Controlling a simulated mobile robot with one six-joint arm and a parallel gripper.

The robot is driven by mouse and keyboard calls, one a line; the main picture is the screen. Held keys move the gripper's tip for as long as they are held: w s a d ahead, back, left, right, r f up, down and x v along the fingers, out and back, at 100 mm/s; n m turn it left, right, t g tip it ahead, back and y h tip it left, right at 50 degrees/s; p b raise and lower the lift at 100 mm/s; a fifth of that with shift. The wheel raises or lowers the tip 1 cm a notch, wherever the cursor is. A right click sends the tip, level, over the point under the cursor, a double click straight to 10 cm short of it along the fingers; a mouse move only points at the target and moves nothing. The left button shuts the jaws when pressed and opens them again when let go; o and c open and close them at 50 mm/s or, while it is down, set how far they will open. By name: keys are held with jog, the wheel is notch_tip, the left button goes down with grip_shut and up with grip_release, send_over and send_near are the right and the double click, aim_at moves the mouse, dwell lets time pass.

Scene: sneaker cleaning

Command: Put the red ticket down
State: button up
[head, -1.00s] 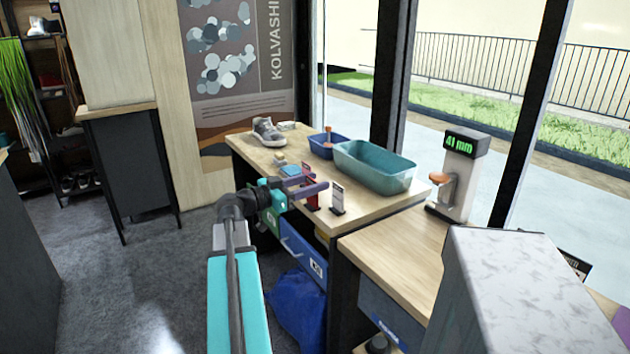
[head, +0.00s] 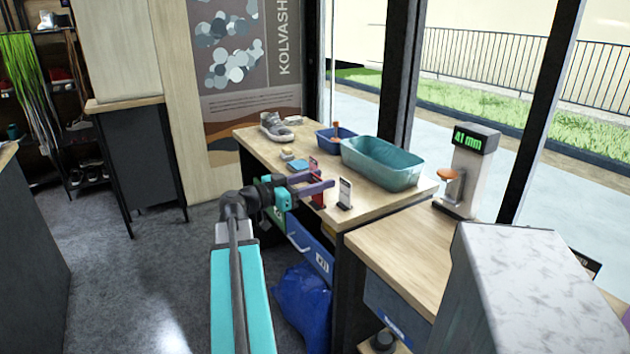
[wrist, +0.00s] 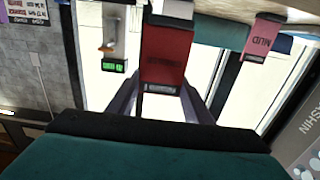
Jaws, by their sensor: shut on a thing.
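My gripper (head: 322,184), with purple fingers, is shut on the red ticket (head: 316,197) over the front edge of the wooden table (head: 388,204). In the wrist view, the red ticket (wrist: 165,58) stands between the fingers (wrist: 165,95), with a dark label band and a pale end. I cannot tell whether the ticket touches the tabletop. A white-faced ticket (head: 345,192) stands upright on a dark foot just right of the gripper. A pink ticket marked MUD (wrist: 262,38) shows at the right of the wrist view.
A teal tub (head: 382,165) and a small blue bin (head: 336,136) stand behind the tickets. A gauge reading 41 mm (head: 470,170) stands on the right counter. Bare tabletop lies right of the white-faced ticket.

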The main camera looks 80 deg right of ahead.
jog(key=shift+w, duration=0.1)
